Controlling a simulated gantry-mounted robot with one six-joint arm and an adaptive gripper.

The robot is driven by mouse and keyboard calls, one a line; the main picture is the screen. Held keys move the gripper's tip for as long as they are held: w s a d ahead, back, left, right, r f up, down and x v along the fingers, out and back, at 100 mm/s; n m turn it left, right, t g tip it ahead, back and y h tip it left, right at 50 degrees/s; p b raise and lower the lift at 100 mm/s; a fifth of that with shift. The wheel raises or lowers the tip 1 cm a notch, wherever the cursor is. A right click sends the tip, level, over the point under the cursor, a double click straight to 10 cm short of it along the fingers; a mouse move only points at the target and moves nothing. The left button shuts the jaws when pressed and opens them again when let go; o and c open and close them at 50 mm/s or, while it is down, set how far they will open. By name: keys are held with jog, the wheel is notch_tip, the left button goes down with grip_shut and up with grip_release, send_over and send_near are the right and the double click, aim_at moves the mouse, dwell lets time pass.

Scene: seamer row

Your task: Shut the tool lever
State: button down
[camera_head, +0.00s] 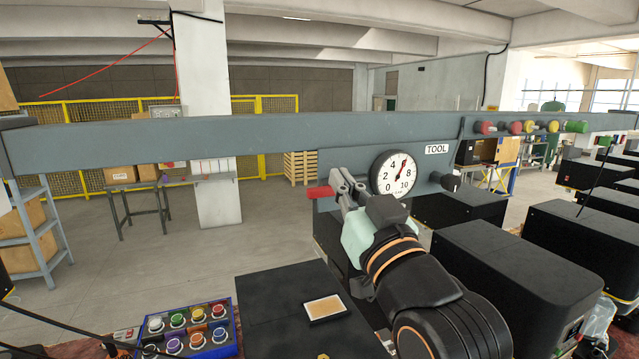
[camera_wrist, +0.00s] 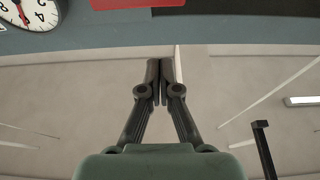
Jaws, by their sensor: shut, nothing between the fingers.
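A grey panel (camera_head: 345,155) under the long beam carries a round white gauge (camera_head: 392,174) and a TOOL label (camera_head: 437,149). A red handle (camera_head: 320,192) sticks out at the panel's left, beside my fingertips. It looks like the tool lever; its pivot is hidden. My gripper (camera_head: 341,180) is shut and empty in front of the panel, left of the gauge. I cannot tell whether it touches the red handle. In the wrist view my closed fingertips (camera_wrist: 166,62) are below a red piece (camera_wrist: 138,4), with a gap between, and the gauge (camera_wrist: 30,12) is at upper left.
A short black knob (camera_head: 449,182) sticks out right of the gauge. The long grey beam (camera_head: 240,137) spans the view. Black boxes (camera_head: 510,270) stand at the right. A blue button box (camera_head: 190,330) lies at lower left. Coloured knobs (camera_head: 515,127) sit farther right on the beam.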

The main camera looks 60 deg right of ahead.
jog(key=p+x, duration=0.2)
jog(key=x, duration=0.4)
jog(key=shift+a+f, duration=0.15)
jog(key=shift+f, duration=1.85)
jog(key=shift+f+n, duration=0.15)
jog(key=shift+n, duration=0.15)
